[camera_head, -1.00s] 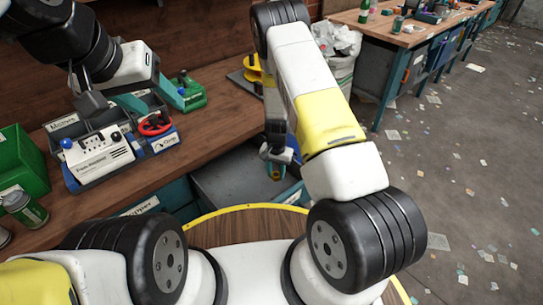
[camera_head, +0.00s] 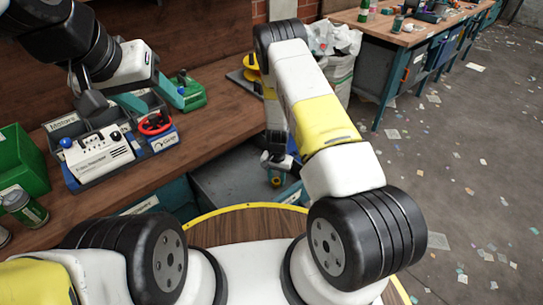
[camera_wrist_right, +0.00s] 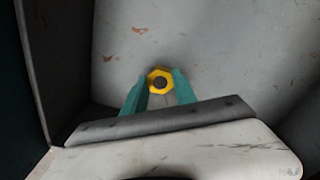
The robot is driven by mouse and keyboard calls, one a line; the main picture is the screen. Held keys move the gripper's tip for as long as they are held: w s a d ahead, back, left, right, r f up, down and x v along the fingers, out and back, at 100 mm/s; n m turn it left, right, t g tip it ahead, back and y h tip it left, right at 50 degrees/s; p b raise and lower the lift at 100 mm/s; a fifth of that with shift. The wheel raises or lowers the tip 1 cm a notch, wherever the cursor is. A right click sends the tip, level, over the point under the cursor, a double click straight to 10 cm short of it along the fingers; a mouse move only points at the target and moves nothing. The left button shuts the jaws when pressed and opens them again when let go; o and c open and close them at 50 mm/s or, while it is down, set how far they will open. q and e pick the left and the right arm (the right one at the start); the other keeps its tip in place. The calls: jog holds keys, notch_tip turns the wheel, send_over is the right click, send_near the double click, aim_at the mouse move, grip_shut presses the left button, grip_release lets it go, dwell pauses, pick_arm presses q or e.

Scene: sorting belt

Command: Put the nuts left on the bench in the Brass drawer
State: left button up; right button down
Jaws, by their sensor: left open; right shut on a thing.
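A yellow hex nut (camera_wrist_right: 160,81) with a dark hole sits between the green fingertips of my right gripper (camera_wrist_right: 160,88), which is shut on it. In the head view the nut (camera_head: 276,181) shows small below my right gripper (camera_head: 277,168). The gripper holds it over an open grey drawer (camera_head: 225,182) under the bench; the gap to the drawer floor is hard to judge. The drawer's front label is partly hidden and unreadable. My left gripper (camera_head: 152,98) is open and empty above the bench, behind the sorting box. I see no loose nuts on the bench.
On the bench (camera_head: 185,137) stand a sorting box (camera_head: 95,160) with labelled compartments and a red ring, a green bin (camera_head: 18,165), a can (camera_head: 25,208) and a green tool (camera_head: 190,92). A white bag (camera_head: 336,65) stands beyond my right arm.

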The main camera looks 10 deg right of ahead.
jog(key=c, duration=1)
grip_release()
jog(key=shift+r, duration=0.15)
notch_tip(320, 180, up, 13)
notch_tip(320, 180, up, 16)
jog(key=n+t+y, duration=0.1)
jog(key=y, duration=0.1)
send_over(276, 181)
jog(key=s+a, duration=0.1)
jog(key=s+r+n+t, duration=0.1)
jog(key=s+r, duration=0.2)
jog(key=r, duration=0.3)
jog(key=s+r+t, duration=0.1)
jog(key=s+r, duration=0.2)
jog(key=r, duration=0.4)
jog(key=s+d+r+n+t, duration=0.1)
jog(key=s+d+r+n, duration=0.1)
jog(key=s+r, duration=0.4)
jog(key=s+d+r+n+t, duration=0.1)
jog(key=s+r+t, duration=0.1)
jog(key=s+r, duration=0.4)
jog(key=s, duration=0.5)
jog(key=shift+d+n, duration=0.4)
jog(key=shift+s, duration=0.1)
